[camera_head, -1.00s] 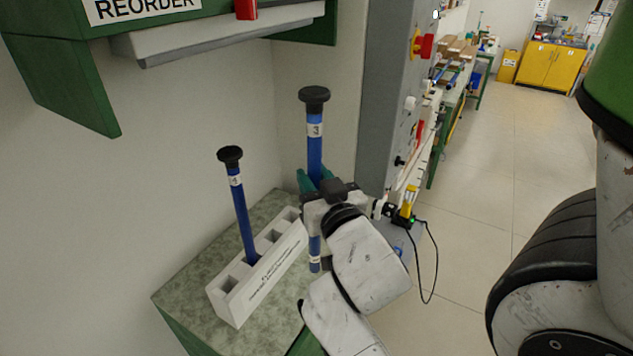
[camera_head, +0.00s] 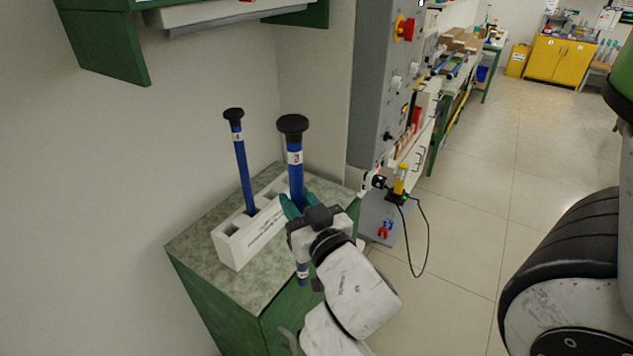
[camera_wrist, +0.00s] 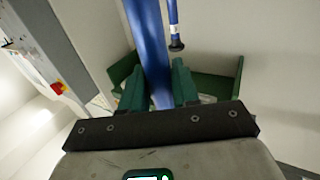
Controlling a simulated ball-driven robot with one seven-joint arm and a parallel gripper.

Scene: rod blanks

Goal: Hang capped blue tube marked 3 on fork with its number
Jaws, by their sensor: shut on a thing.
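The capped blue tube marked 3 (camera_head: 296,180) stands nearly upright in my gripper, with a black cap on top and a white number label below the cap. My gripper (camera_head: 296,204) is shut on the tube, its green fingers on both sides. In the wrist view the blue tube (camera_wrist: 150,45) passes between the green fingers (camera_wrist: 157,88). The tube's lower end, with another label, shows below my gripper, in front of the cabinet and apart from the white block. No fork with a number can be made out.
A second black-capped blue tube, apparently marked 4 (camera_head: 242,165), stands in a white slotted block (camera_head: 230,248) on the green cabinet's speckled top (camera_head: 195,240). A grey machine panel (camera_head: 372,85) rises to the right. Open floor (camera_head: 475,200) lies further right. A green shelf hangs upper left.

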